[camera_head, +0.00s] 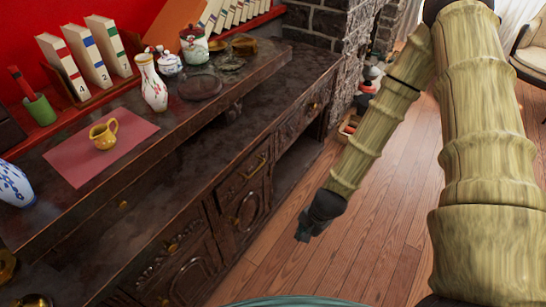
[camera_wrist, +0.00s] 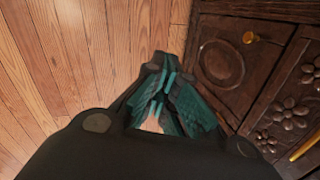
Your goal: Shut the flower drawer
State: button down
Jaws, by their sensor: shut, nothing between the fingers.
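In the wrist view, a dark wooden front carved with flowers (camera_wrist: 288,112) lies at the right edge, partly cut off, with a brass handle (camera_wrist: 306,148) beside it. In the head view, the middle drawer front (camera_head: 238,184) has a brass handle; its carving is too small to read, and I cannot tell how far it stands out. My gripper (camera_head: 303,235) hangs low over the floor, to the right of the cabinet and apart from it. In the wrist view its teal fingers (camera_wrist: 168,98) are together and empty, left of the flower front.
A door with a round carving (camera_wrist: 222,64) and brass knob shows in the wrist view. Wooden floor (camera_head: 345,255) is clear around my gripper.

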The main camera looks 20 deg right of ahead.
jog(key=w+d+r+m+t+y+b, duration=0.25)
jog(key=w+r+m+b, duration=0.2)
jog(key=w, duration=0.25)
jog(key=w+d+r+m+t+y+b, duration=0.1)
jog(key=w+d+r+m+t+b, duration=0.2)
jog(key=w+m, duration=0.35)
jog(key=w+d+r+m+t+y+b, duration=0.2)
jog(key=w+r+m+b, duration=0.35)
jog(key=w, duration=0.25)
jog(key=b, duration=0.7)
send_near(264, 146)
jog(key=shift+n, duration=0.45)
jog(key=shift+w+a+f, duration=0.5)
jog(key=shift+w+f, duration=0.2)
jog(key=shift+f, duration=0.1)
jog(key=shift+w+a+f, duration=0.5)
jog(key=shift+w+f, duration=0.2)
jog(key=shift+f, duration=0.1)
jog(key=shift+w+a+f, duration=0.5)
jog(key=shift+w+f, duration=0.2)
jog(key=shift+f, duration=0.1)
jog(key=shift+w+a+b, duration=0.55)
jog(key=shift+w+a, duration=0.15)
jog(key=shift+w, duration=0.25)
jog(key=shift+r, duration=0.2)
jog(key=shift+w, duration=0.1)
